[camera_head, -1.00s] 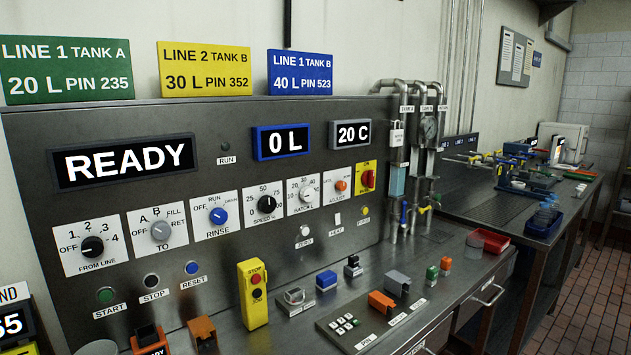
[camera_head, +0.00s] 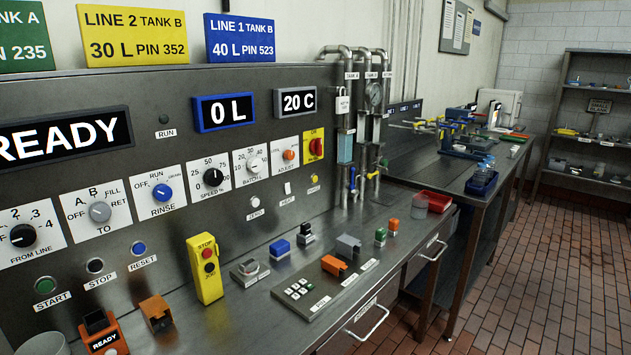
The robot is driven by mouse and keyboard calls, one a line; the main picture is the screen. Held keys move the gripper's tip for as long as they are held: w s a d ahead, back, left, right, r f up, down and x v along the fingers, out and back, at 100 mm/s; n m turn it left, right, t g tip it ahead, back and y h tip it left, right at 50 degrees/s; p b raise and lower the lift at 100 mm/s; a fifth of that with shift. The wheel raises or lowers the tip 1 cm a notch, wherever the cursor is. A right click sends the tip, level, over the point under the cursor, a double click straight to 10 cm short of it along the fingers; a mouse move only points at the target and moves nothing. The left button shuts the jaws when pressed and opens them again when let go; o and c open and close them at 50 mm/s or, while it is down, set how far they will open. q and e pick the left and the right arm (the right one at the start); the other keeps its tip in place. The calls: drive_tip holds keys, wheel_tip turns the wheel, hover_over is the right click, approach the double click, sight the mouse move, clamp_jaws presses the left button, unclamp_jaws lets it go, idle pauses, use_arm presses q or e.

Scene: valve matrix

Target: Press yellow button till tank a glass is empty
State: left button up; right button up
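A small round yellow button (camera_head: 314,180) sits low on the right end of the steel control panel (camera_head: 90,92), above a small label too small to read. The tank A glass (camera_head: 345,148) is an upright sight tube on the pipes right of the panel. It holds pale blue liquid. A yellow box (camera_head: 205,268) with a red stop button stands on the bench in front of the panel. Neither of my grippers is in view.
A blue-handled valve (camera_head: 353,178) is below the glass. A clear cup (camera_head: 420,202) and red tray (camera_head: 436,200) lie near the bench's right end. A second bench (camera_head: 420,170) and a shelf rack (camera_head: 590,119) stand beyond. The tiled floor (camera_head: 520,270) at right is clear.

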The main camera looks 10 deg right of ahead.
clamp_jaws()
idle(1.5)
